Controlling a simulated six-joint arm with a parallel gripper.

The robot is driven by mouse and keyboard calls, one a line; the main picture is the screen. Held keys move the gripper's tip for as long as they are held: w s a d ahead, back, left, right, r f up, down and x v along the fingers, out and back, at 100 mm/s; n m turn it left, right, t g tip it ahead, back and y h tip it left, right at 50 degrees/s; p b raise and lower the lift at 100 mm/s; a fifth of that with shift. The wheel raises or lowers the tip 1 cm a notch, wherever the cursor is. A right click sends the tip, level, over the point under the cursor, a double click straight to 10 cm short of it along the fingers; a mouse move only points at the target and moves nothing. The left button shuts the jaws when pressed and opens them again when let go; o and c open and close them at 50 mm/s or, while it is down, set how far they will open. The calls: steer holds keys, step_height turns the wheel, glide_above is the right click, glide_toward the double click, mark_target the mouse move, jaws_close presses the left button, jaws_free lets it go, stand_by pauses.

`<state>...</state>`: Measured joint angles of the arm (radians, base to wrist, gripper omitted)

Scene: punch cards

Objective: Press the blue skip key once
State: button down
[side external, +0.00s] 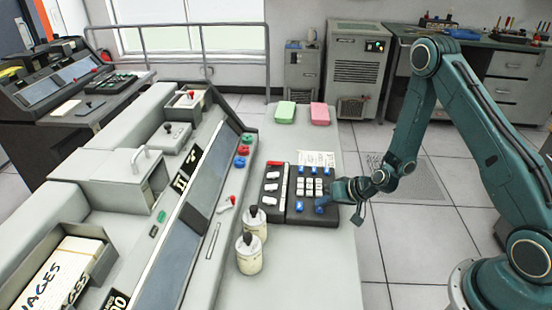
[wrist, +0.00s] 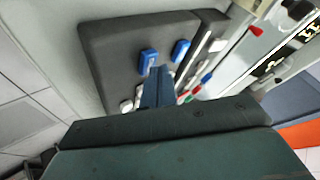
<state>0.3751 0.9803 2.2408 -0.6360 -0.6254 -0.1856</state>
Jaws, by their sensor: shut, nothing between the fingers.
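A dark key panel (side external: 290,216) with white and blue keys lies on the grey desk. In the side view, a blue key (side external: 299,207) shows near its front edge. The wrist view shows two blue keys, one on the left (wrist: 148,62) and one on the right (wrist: 181,49); I cannot read which is the skip key. My gripper (side external: 322,205) is at the panel's near right corner, fingers shut and empty. In the wrist view its blue fingertips (wrist: 159,72) appear close beside the left blue key; I cannot tell whether they touch. The fingers hide part of the panel.
Two cream bottles, one nearer (side external: 249,256) and one behind (side external: 255,224), stand left of the panel. A grey console (side external: 205,190) runs along the left. Green (side external: 285,112) and pink (side external: 319,114) blocks lie at the desk's far end. The desk front is clear.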

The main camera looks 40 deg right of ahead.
steer(key=shift+f, duration=0.15)
stand_by(0.7)
steer(key=shift+r, duration=0.85)
steer(key=shift+r, duration=0.1)
steer(key=shift+r, duration=2.4)
